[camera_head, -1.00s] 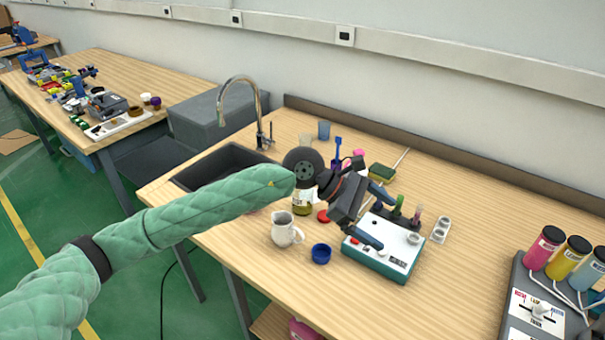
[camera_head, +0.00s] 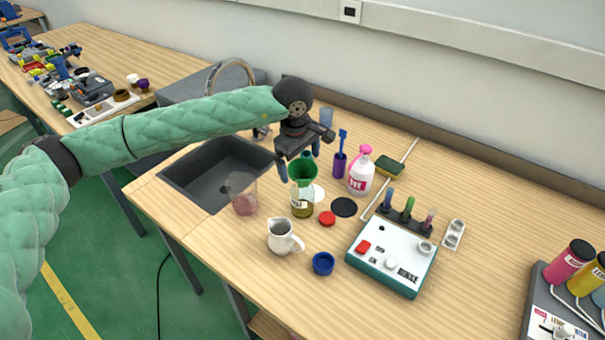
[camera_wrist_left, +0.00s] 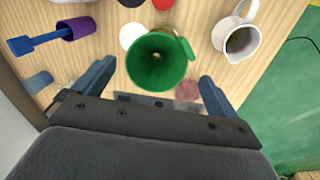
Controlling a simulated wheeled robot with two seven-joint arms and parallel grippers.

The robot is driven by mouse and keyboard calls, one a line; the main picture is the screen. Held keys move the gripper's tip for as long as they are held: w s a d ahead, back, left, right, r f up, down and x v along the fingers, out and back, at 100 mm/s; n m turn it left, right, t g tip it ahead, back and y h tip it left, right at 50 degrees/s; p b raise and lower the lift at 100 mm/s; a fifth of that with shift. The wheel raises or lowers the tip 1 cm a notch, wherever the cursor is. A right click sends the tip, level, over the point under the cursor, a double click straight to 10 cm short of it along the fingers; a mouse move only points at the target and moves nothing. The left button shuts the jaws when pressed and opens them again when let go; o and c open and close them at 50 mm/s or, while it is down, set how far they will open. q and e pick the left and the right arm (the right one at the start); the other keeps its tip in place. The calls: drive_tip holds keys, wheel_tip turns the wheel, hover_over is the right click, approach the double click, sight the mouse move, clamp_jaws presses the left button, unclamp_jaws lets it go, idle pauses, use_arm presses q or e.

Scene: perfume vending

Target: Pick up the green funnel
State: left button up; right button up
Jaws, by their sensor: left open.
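The green funnel (camera_head: 302,172) sits upright, mouth up, over a glass jar with olive-yellow contents (camera_head: 302,207) on the wooden table. My left gripper (camera_head: 299,163) is open and points down right at the funnel, one finger to its left and the other behind its right side. In the left wrist view the funnel (camera_wrist_left: 158,62) shows from above, roughly between the two open fingertips (camera_wrist_left: 155,72), with its small tab on the right. I cannot tell whether a finger touches it. My right gripper is not in view.
A clear beaker with reddish contents (camera_head: 243,194) stands left of the jar, beside the sink (camera_head: 215,180). A white pitcher (camera_head: 283,237), red cap (camera_head: 327,218), blue cap (camera_head: 323,263), pink-topped spray bottle (camera_head: 361,172) and purple cup (camera_head: 339,165) stand around.

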sight(303, 174)
use_arm(q)
drive_tip(key=shift+w+f, duration=0.15)
drive_tip(key=shift+f, duration=0.2)
drive_tip(key=shift+w+d+f+p, duration=0.1)
drive_tip(key=shift+w+f+p, duration=0.1)
drive_tip(key=shift+f+p, duration=0.5)
drive_tip(key=shift+d+f, duration=0.2)
drive_tip(key=shift+f, duration=0.9)
drive_tip(key=shift+w+f, duration=0.1)
drive_tip(key=shift+f, duration=0.6)
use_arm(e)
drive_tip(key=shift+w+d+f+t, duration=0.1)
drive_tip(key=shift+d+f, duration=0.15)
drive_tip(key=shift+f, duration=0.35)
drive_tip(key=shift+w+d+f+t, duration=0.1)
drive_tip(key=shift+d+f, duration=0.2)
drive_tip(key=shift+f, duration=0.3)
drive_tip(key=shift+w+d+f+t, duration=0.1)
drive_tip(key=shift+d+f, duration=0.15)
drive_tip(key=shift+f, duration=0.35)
use_arm(q)
drive_tip(key=c, duration=1)
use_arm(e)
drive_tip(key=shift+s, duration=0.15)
